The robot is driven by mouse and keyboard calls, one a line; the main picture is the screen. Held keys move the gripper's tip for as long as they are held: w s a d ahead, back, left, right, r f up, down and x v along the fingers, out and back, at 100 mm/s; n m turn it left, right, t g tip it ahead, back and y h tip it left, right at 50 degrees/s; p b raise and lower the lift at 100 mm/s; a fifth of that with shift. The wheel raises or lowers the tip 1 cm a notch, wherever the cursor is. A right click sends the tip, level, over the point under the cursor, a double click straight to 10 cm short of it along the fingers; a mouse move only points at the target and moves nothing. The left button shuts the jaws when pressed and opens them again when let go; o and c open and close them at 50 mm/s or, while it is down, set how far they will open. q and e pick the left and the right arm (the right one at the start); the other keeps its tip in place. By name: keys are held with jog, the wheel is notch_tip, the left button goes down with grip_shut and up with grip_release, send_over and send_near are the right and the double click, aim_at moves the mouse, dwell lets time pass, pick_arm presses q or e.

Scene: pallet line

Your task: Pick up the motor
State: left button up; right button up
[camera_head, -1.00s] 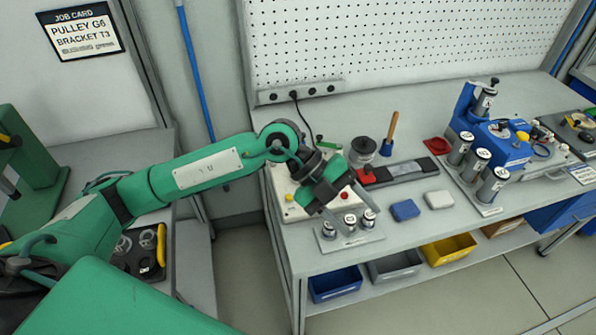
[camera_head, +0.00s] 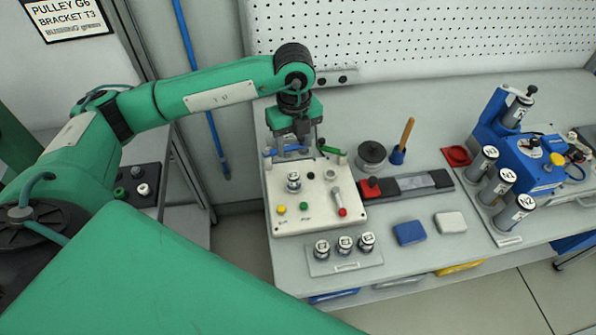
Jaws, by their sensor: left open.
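Several grey cylinders with white marked tops are in the head view; I cannot tell for sure which is the motor. Three tall cylinders (camera_head: 496,187) stand on a light plate at right, and another cylinder (camera_head: 516,110) sits in a blue press (camera_head: 540,166). Three short cylinders (camera_head: 344,246) stand on a small plate at the bench front. One short cylinder (camera_head: 294,182) stands on a cream control box (camera_head: 318,213). My left gripper (camera_head: 292,153) points down, open, over the back of this box, behind that short cylinder and apart from it. My right gripper is not in view.
A round dark-lidded pot (camera_head: 371,157), a wooden-handled tool (camera_head: 403,140), a dark strip with a red block (camera_head: 420,184), a red dish (camera_head: 457,155), and blue (camera_head: 409,233) and white (camera_head: 450,222) blocks lie on the bench. A pegboard (camera_head: 430,35) closes the back.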

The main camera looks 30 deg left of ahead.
pick_arm(q)
jog(key=p, duration=0.1)
send_over(293, 175)
jog(key=f, duration=0.4)
jog(key=shift+w+f, duration=0.25)
jog(key=shift+f, duration=0.15)
notch_tip(293, 175, down, 3)
jog(key=shift+r+p, duration=0.2)
jog(key=shift+p, duration=0.6)
jog(key=f+p, duration=0.1)
jog(key=f, duration=0.2)
jog(key=shift+s+f+p, duration=0.2)
jog(key=shift+f+p, duration=0.05)
jog(key=shift+p, duration=0.1)
jog(key=shift+f, duration=0.45)
jog(key=c, duration=1.1)
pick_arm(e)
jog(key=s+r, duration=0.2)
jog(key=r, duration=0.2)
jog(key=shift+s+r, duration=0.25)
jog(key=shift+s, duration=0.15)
